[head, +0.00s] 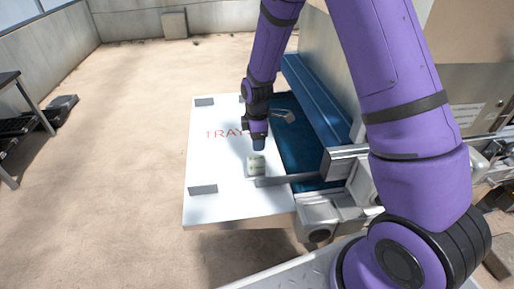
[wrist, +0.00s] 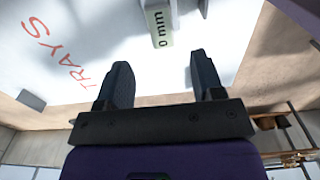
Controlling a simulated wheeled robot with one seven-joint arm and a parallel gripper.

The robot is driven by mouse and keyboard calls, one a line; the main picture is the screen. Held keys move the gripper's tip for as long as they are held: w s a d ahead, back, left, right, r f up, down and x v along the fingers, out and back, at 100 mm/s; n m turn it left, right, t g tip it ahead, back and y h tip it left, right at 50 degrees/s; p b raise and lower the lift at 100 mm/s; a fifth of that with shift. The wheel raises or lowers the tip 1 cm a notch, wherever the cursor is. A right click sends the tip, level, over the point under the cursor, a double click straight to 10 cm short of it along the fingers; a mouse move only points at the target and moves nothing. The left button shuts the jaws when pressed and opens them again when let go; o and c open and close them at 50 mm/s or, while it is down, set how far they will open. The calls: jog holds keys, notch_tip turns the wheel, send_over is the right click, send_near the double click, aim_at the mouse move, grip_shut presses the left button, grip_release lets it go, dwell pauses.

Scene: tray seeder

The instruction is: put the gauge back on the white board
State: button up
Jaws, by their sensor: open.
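The gauge (head: 256,166) is a small pale block on the white board (head: 212,165), near the board's right side. It also shows in the wrist view (wrist: 159,26), with "0 mm" printed on its face. The white board carries red "TRAYS" lettering and fills the top of the wrist view (wrist: 105,30). My gripper (head: 259,148) is above the board, just behind the gauge in the head view. In the wrist view, my gripper (wrist: 160,70) has its two fingers apart with nothing between them. The gauge lies beyond the fingertips, in line with the gap.
Small grey blocks sit on the board's left side, one at the front (head: 203,189) and one at the back (head: 205,102). The blue machine bed (head: 300,150) adjoins the board. Open floor lies left.

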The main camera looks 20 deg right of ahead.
jog(key=s+d+r+m+t, duration=0.15)
jog(key=s+r+m, duration=0.3)
jog(key=r, duration=0.75)
jog(key=s+d+r+m+t, duration=0.1)
jog(key=s+d+r+m, duration=0.3)
jog(key=r, duration=0.7)
jog(key=s+r+m+t, duration=0.1)
jog(key=s+r+m, duration=0.1)
jog(key=s+r, duration=0.2)
jog(key=s+d+r+m, duration=0.1)
jog(key=s+r+m, duration=0.2)
jog(key=s, duration=0.7)
jog(key=s+r+m+t, duration=0.1)
jog(key=s+r+m, duration=0.1)
jog(key=s+r, duration=0.2)
jog(key=shift+s+d+r+t, duration=0.2)
jog(key=shift+s+r+t, duration=0.15)
jog(key=shift+s, duration=1.45)
